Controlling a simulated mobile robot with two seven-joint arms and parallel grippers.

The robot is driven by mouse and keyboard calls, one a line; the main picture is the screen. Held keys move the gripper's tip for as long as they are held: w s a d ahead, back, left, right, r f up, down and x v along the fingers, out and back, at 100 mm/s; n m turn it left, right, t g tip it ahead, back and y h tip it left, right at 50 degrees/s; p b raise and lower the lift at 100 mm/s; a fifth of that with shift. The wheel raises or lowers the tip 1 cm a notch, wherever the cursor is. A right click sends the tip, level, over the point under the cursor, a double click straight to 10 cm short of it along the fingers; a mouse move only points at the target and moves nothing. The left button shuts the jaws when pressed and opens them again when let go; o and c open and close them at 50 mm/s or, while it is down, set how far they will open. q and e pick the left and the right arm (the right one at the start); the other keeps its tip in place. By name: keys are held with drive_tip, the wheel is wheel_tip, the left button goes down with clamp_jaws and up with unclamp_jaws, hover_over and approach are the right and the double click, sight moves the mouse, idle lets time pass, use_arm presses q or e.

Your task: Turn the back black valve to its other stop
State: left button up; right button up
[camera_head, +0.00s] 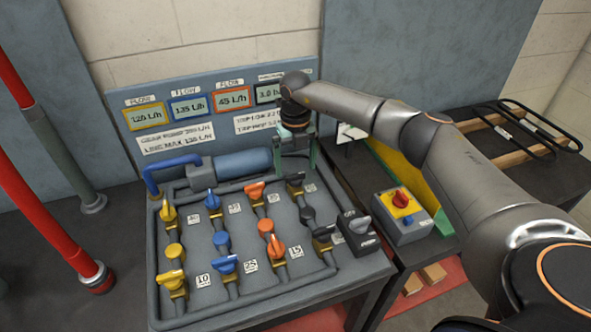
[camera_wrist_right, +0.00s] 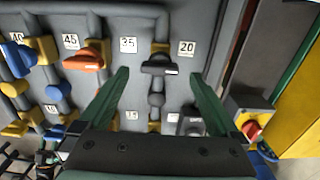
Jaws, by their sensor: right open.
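The back black valve (camera_head: 295,184) is in the back row of the grey panel, at its right end. In the right wrist view its black handle (camera_wrist_right: 160,68) lies crosswise over its pipe, left of the "20" label. My right gripper (camera_head: 298,165) is over this valve, pointing down. In the wrist view its two green fingers (camera_wrist_right: 160,74) are spread wide, one on either side of the handle, with nothing between them gripped. The gap in height to the handle is hard to judge. The front black valve (camera_head: 322,234) is nearer the front. My left gripper is not in view.
An orange valve (camera_head: 254,191) stands left of the back black valve, with blue and yellow ones farther left. A grey switch box (camera_head: 358,240) is at the panel's right edge. A yellow box with a red knob (camera_head: 401,203) is farther right. Displays (camera_head: 233,98) stand behind.

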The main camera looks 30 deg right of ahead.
sight(296, 175)
wheel_tip(296, 175, up, 10)
drive_tip(key=b, duration=0.1)
idle(0.7)
